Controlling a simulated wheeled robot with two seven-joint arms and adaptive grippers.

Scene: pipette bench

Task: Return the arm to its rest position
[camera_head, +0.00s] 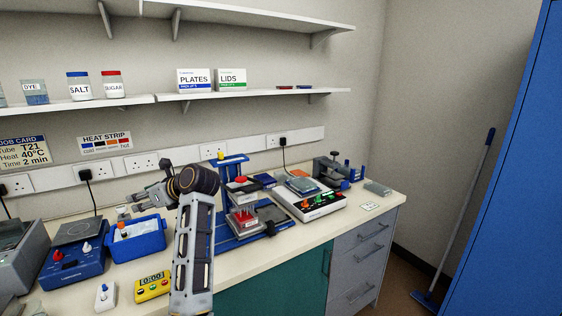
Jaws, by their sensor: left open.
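My left arm (194,250) rises from the bottom edge, bends at a dark joint, and points left toward the wall. My left gripper (134,205) is at its end, small and partly foreshortened, above the back of the blue tub (150,243). It is open, and I see nothing held in it. My right gripper is out of view.
A yellow timer (152,287) and a small white device (105,295) are at the bench front. A blue hotplate unit (75,262) stands left of the tub. A blue press-like stand (232,165) and a white instrument (318,212) stand right of my arm. Shelves hang above.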

